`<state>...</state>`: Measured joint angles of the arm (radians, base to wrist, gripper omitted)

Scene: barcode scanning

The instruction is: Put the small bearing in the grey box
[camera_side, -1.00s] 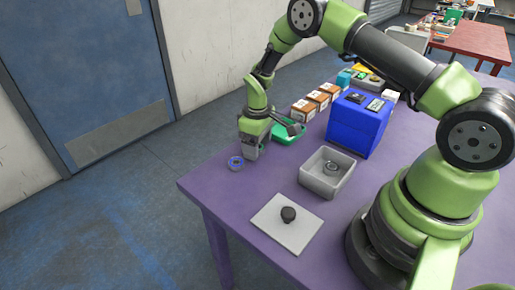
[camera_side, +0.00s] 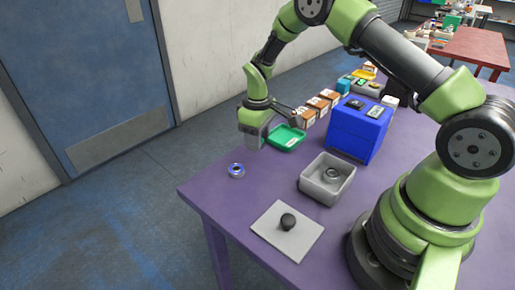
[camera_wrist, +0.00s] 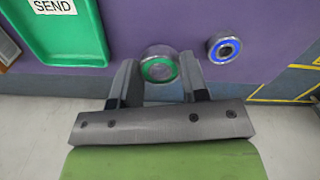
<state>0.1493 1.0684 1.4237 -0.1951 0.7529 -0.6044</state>
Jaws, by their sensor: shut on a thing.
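My gripper (camera_wrist: 160,80) is shut on a ring-shaped bearing with a green inner ring (camera_wrist: 159,67), which sits between the fingertips in the wrist view. In the side view my gripper (camera_side: 254,143) is near the table's far left edge, and the held bearing cannot be made out there. The open grey box (camera_side: 316,189) stands to the right of and nearer than my gripper. It holds a grey ring-shaped part (camera_side: 331,174). A second bearing with a blue ring (camera_side: 236,170) lies on the table, apart from my gripper; it also shows in the wrist view (camera_wrist: 224,48).
A green tray (camera_side: 287,139), labelled SEND in the wrist view (camera_wrist: 60,35), lies beside my gripper. A blue box (camera_side: 357,133) and several brown boxes (camera_side: 317,106) stand behind. A pale plate (camera_side: 272,238) with a dark knob (camera_side: 288,221) lies in front.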

